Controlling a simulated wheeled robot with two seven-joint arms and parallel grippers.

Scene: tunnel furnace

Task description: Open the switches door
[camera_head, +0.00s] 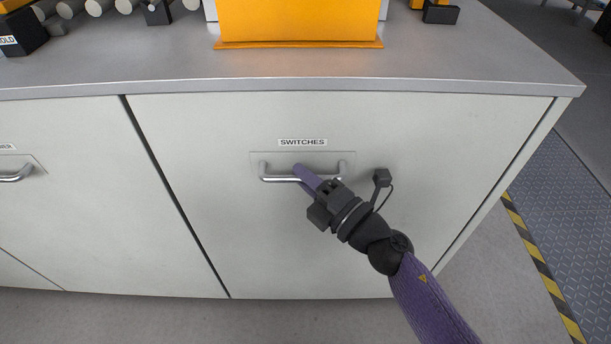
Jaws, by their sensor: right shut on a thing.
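The switches door (440,150) is a large pale grey panel below the worktop. It carries a small label (302,142) reading SWITCHES. Its door handle (276,179) is a horizontal silver bar under the label. The door sits flush in the cabinet front, with a dark seam along its left edge. My right gripper (305,177) comes in from the lower right and is shut on the handle, at the middle of the bar. Its purple fingers cover part of the bar. My left gripper is not in view.
The grey worktop (150,62) runs above the door, with an orange block-like unit (298,22) on it. Another panel with a handle (17,174) is at the left. The floor (130,318) in front is clear. Yellow-black striped tape (540,262) marks the floor at the right.

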